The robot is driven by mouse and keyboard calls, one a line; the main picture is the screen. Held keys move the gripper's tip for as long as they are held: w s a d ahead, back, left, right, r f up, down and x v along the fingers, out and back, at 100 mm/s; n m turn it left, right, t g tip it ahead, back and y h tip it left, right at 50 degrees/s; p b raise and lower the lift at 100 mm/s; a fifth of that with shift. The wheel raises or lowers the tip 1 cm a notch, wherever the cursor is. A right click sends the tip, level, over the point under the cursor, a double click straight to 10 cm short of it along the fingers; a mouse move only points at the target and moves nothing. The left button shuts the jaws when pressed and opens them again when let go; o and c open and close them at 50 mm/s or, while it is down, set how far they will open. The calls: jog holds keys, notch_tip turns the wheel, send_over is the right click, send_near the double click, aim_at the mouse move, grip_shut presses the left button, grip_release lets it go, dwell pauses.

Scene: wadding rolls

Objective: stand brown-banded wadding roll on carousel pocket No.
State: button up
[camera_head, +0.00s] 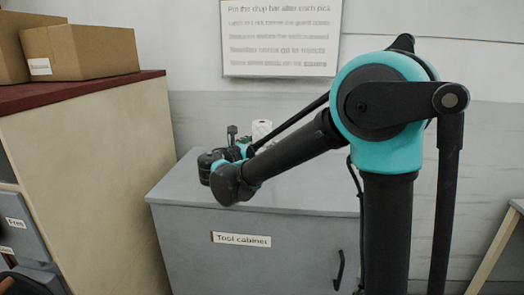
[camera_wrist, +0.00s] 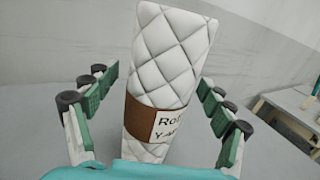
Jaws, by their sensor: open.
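The brown-banded wadding roll (camera_wrist: 165,62) stands upright, slightly tilted in the wrist view, between the fingers of my gripper (camera_wrist: 157,78). It is white and quilted, with a brown band (camera_wrist: 137,114) low down bearing a partly readable label. My fingers are open, with a visible gap on each side of the roll. In the head view the white top of a roll (camera_head: 262,129) shows behind my gripper (camera_head: 236,137), above the tool cabinet; its lower part is hidden by my arm. No carousel pocket can be made out.
The grey tool cabinet (camera_head: 310,202) has a mostly bare top. A tall cream cabinet (camera_head: 95,150) with a dark red top carries cardboard boxes (camera_head: 85,50) at left. A sign (camera_head: 280,38) hangs on the wall. Part of another table (camera_wrist: 290,113) shows at right.

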jog(key=c, duration=1.4)
jog(key=shift+o, duration=0.2)
